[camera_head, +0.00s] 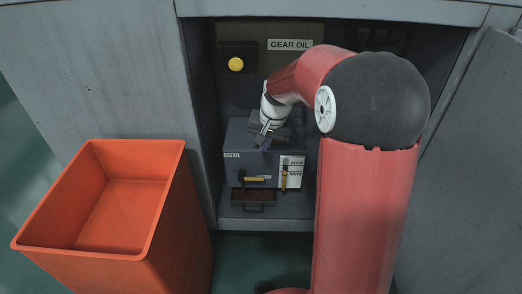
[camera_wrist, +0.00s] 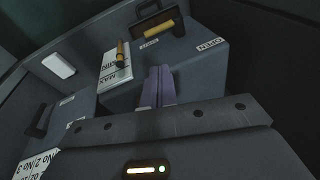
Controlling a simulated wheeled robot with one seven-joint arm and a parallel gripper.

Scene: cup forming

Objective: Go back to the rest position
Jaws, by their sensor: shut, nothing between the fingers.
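My gripper (camera_head: 264,138) is in the cabinet recess, over the top of a dark grey box (camera_head: 238,165) marked OPEN. Its two purple fingers are together with nothing between them, as the wrist view (camera_wrist: 158,86) shows. The box front has a horizontal yellow handle (camera_head: 254,179), also in the wrist view (camera_wrist: 160,29). An orange lever (camera_head: 284,178) sits by a white label and also shows in the wrist view (camera_wrist: 121,53). I cannot tell whether the fingers touch the box.
A small drawer (camera_head: 253,198) is at the box's bottom. A yellow button (camera_head: 236,64) and a GEAR OIL label (camera_head: 289,45) are on the recess's back. An open orange bin (camera_head: 178,215) stands front left. Grey cabinet walls close in on both sides of the recess.

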